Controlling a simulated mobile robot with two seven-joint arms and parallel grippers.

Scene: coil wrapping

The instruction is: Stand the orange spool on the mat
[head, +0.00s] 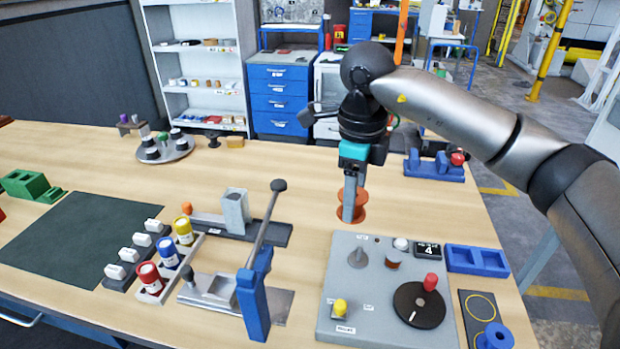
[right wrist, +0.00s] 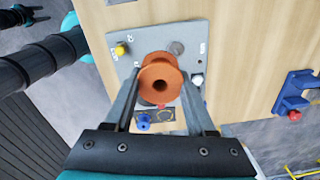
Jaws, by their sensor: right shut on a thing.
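The orange spool (head: 360,207) is between the fingers of my right gripper (head: 351,200), behind the grey panel. My right gripper is shut on it, and the fingers hide part of it. In the right wrist view the spool (right wrist: 160,86) shows its round end and centre hole between the two fingers. I cannot tell if it is clear of the table. A small dark mat (head: 470,298) with yellow ring outlines lies at the front right. A blue spool (head: 496,337) stands on its front part; the rear ring is empty. My left gripper is not in view.
The grey panel (head: 345,270) with knobs, posts and a black disc lies left of the small mat. A blue tray (head: 476,260) sits behind that mat. An upright blue lever (head: 254,300) stands left of the panel. A large dark green mat (head: 80,240) lies far left.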

